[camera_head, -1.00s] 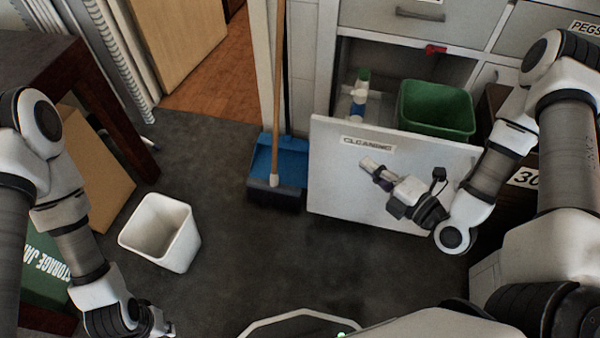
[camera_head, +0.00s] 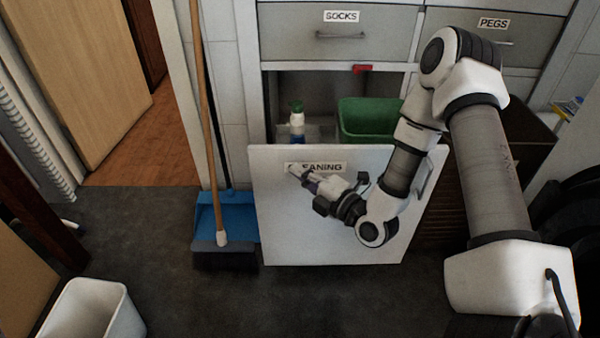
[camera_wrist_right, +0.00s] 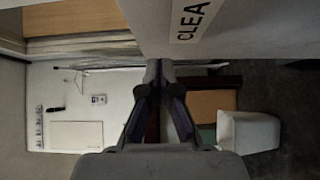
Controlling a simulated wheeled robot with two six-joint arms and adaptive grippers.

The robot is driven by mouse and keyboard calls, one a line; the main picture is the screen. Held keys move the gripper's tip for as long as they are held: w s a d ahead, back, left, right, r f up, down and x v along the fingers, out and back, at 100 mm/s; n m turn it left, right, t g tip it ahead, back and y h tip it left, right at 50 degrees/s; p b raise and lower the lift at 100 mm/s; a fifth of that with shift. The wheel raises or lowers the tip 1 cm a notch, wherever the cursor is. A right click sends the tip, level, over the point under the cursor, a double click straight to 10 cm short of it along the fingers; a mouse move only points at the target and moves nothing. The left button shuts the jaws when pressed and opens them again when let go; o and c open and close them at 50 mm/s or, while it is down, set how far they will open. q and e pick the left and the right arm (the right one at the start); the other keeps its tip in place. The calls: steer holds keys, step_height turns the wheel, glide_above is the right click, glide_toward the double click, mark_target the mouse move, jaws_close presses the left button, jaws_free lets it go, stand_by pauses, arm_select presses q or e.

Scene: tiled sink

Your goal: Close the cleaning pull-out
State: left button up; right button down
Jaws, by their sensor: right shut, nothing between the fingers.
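The cleaning pull-out's white front panel (camera_head: 290,225) stands forward of the cabinet, below the drawers, so the pull-out is open. Its label is partly covered by my right gripper. A green bin (camera_head: 367,118) and a bottle with a green top (camera_head: 297,122) show behind the panel. My right gripper (camera_head: 296,172) is shut and empty in front of the panel's upper part; I cannot tell whether it touches it. In the right wrist view the shut fingers (camera_wrist_right: 158,70) are beside the panel (camera_wrist_right: 240,35), which shows part of the label. My left gripper is out of view.
A blue dustpan (camera_head: 238,215) and a broom (camera_head: 222,240) stand just left of the panel. A white bin (camera_head: 92,310) is on the floor at the lower left. Drawers labelled socks (camera_head: 370,35) and pegs (camera_head: 495,45) are above. Dark floor in front is clear.

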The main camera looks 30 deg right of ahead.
steer(key=shift+w+d, duration=0.75)
steer(key=shift+w, duration=0.25)
steer(key=shift+w, duration=0.1)
steer(key=w+d+p, duration=0.1)
steer(key=w+d, duration=0.3)
steer(key=w, duration=0.3)
steer(key=shift+w+d, duration=0.4)
